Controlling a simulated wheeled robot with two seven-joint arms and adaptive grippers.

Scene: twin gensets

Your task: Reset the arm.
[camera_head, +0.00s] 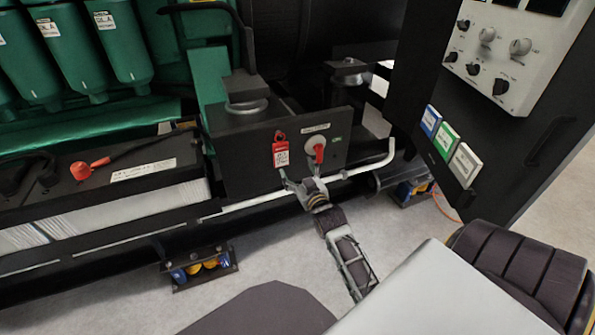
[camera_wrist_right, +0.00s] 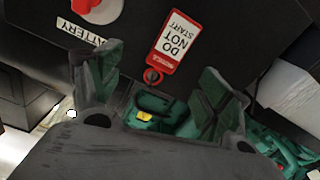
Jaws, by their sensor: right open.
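My right gripper (camera_head: 300,183) is open in front of a dark box on the genset frame, and it also shows in the right wrist view (camera_wrist_right: 165,100) with its fingers apart and nothing between the tips. A red padlock with a "DO NOT START" tag (camera_head: 281,153) hangs on the box face just above the fingers; the tag also shows in the right wrist view (camera_wrist_right: 174,40). A red rotary switch handle (camera_head: 319,152) on a pale round plate is right of the tag; it also shows in the right wrist view (camera_wrist_right: 86,6). My left gripper is not in view.
A battery (camera_head: 130,185) with a red terminal cap is at the left. Green engine parts (camera_head: 70,50) fill the upper left. A grey control panel (camera_head: 510,55) and a dark cabinet with coloured cards (camera_head: 446,140) stand at the right. A white pipe (camera_head: 365,166) runs behind the gripper.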

